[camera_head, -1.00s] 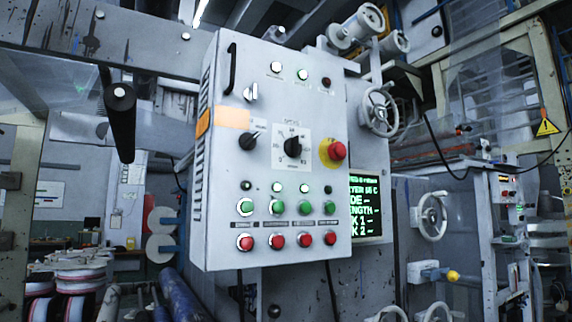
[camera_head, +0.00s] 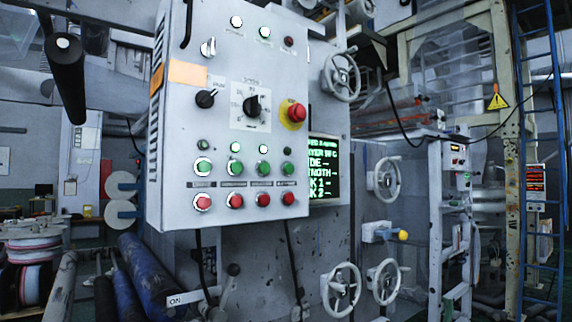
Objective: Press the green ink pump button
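A light grey control panel (camera_head: 224,143) hangs left of centre in the head view. It has a row of several round green buttons, from the leftmost (camera_head: 203,167) to the rightmost (camera_head: 288,168). Small dark labels sit under them, too small to read, so I cannot tell which button is the ink pump's. A row of red buttons (camera_head: 235,200) lies below the labels. Small indicator lamps (camera_head: 236,147) sit above the green row. Neither of my grippers is in view, and nothing touches or covers the buttons.
A red mushroom button on a yellow disc (camera_head: 293,113) and a black rotary selector (camera_head: 252,106) sit higher on the panel. A screen with green text (camera_head: 324,170) and handwheels (camera_head: 341,76) are to its right. Blue rollers (camera_head: 147,277) lie below left.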

